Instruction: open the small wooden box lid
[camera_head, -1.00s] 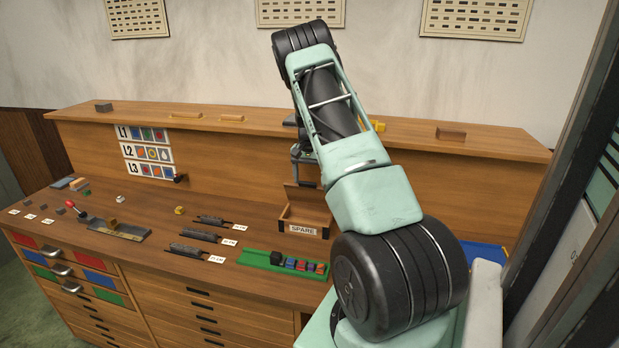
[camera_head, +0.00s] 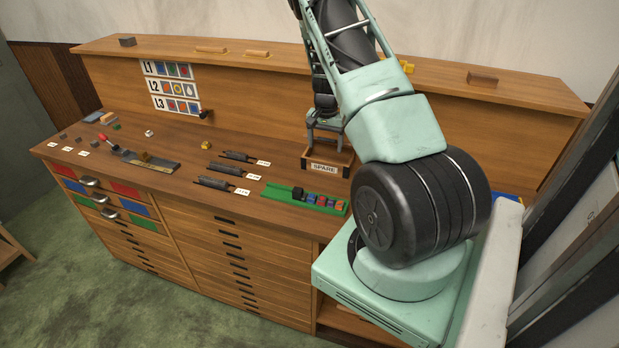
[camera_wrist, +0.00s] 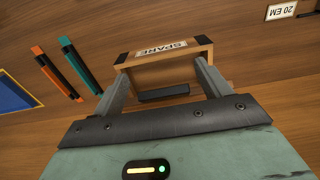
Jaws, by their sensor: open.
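The small wooden box (camera_head: 318,172) with a "SPARE" label stands at the back right of the bench top. In the wrist view the box (camera_wrist: 127,72) shows upside down, its labelled front wall toward the top. The lid cannot be made out clearly now.
A green tray (camera_head: 275,190) with a black block and several coloured blocks lies in front of the box. Dark tools (camera_head: 222,184) with labels lie left. An orange stick (camera_wrist: 52,68) and a teal stick (camera_wrist: 80,68) lie beside the box. A raised ledge (camera_head: 230,58) runs behind.

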